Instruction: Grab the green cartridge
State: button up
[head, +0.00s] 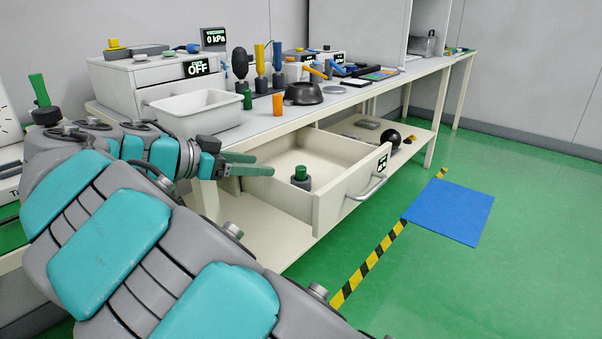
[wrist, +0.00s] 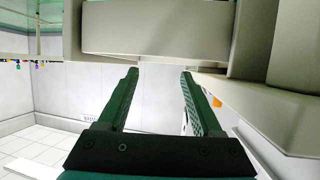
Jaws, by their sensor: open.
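A short green cylinder (head: 301,173) stands upright in a dark round base (head: 301,184) inside the open drawer (head: 333,207). I cannot tell for sure which is the green cartridge. My gripper (head: 262,164) is open, its green fingers reaching over the drawer's left side, left of the short green cylinder and apart from it in the picture. In the wrist view my gripper (wrist: 160,72) shows nothing between its fingers, and no green cylinder shows.
The drawer front has a metal handle (head: 366,188). A white bin (head: 195,113), an orange cup (head: 278,104) and a black bowl (head: 303,93) stand on the bench above. A blue mat (head: 450,211) and a striped line (head: 372,264) mark the otherwise clear green floor at right.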

aim_at(296, 169)
jog(key=p+x, duration=0.1)
jog(key=x, duration=0.9)
jog(key=shift+d+f, duration=0.2)
jog(key=shift+d, duration=0.1)
jog(key=shift+c, duration=0.4)
grip_shut()
